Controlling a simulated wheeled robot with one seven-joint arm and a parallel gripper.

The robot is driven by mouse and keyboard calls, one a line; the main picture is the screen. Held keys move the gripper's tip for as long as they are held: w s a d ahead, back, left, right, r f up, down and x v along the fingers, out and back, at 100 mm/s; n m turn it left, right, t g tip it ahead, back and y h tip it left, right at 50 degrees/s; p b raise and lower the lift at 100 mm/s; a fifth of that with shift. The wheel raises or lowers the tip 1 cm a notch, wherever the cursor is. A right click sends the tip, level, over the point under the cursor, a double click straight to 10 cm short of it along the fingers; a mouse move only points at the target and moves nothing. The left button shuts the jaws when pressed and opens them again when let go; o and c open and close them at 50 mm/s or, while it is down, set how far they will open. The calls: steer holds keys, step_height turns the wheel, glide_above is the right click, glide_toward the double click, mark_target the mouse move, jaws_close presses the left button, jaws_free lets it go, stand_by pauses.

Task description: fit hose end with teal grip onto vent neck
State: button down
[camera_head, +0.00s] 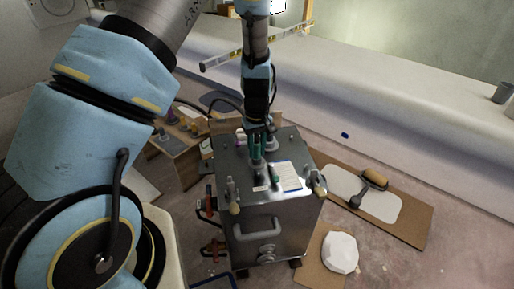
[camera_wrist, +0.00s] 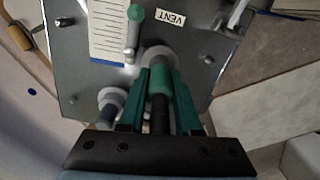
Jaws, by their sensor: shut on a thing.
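The hose end with the teal grip (camera_wrist: 160,82) is between the teal fingers of my gripper (camera_wrist: 165,76). My gripper is shut on it. A short black section shows below the grip in the wrist view. A pale grey round neck (camera_wrist: 157,56) lies right at the far end of the grip, close to the VENT label (camera_wrist: 171,18). I cannot tell whether the hose end is around this neck or just above it. In the head view my gripper (camera_head: 257,152) points down at the top of the metal tank (camera_head: 268,218).
A green-capped fitting (camera_wrist: 133,30) stands beside the label, and another grey fitting (camera_wrist: 111,103) is at the left. A paper sheet (camera_head: 287,176) lies on the tank top. Cardboard (camera_head: 415,225) lies right of the tank; a wooden stand (camera_head: 176,150) is behind left.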

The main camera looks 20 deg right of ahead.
mark_target(257, 160)
steer(key=shift+f+b, duration=0.4)
steer(key=shift+f, duration=0.55)
steer(key=shift+f, duration=0.35)
stand_by(0.4)
steer(key=shift+f, duration=0.4)
steer(key=shift+f+b, duration=0.3)
steer(key=shift+b, duration=0.1)
steer(key=shift+f, duration=0.35)
stand_by(0.4)
steer(key=c, duration=0.5)
jaws_free()
